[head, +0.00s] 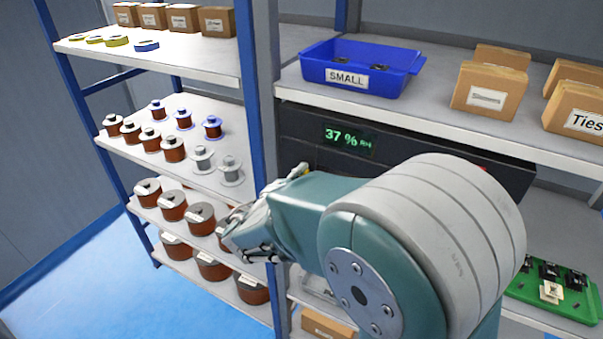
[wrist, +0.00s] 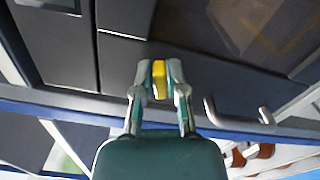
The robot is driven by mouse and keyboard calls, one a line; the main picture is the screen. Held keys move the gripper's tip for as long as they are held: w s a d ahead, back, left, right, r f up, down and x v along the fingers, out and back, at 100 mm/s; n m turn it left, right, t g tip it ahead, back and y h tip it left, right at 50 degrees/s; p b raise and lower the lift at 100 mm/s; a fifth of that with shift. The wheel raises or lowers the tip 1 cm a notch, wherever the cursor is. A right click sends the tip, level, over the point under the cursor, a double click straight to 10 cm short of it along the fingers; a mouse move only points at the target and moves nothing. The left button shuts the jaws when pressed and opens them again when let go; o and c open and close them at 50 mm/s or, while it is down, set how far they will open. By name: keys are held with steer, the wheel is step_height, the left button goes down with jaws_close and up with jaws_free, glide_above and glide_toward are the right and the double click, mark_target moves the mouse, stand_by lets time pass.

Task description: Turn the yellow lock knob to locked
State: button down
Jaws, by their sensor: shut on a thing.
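The yellow lock knob (wrist: 160,80) shows in the wrist view on the dark cabinet front (wrist: 120,63). My gripper (wrist: 159,82) has its two fingers closed on the knob, one on each side. Whether the knob stands at locked cannot be read from these views.
A metal bar handle (wrist: 238,118) is right of my gripper in the wrist view. The cabinet has a lit humidity display (head: 348,139). Shelves of wire spools (head: 172,148) stand at left, a blue SMALL bin (head: 361,70) above, and a green tray (head: 560,292) at lower right.

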steer(key=shift+f+m, duration=0.15)
steer(key=shift+m, duration=0.65)
steer(key=shift+f+m, duration=0.15)
steer(key=shift+m, duration=0.65)
steer(key=shift+s, duration=0.1)
steer(key=c, duration=0.7)
jaws_free()
steer(key=v, duration=1.2)
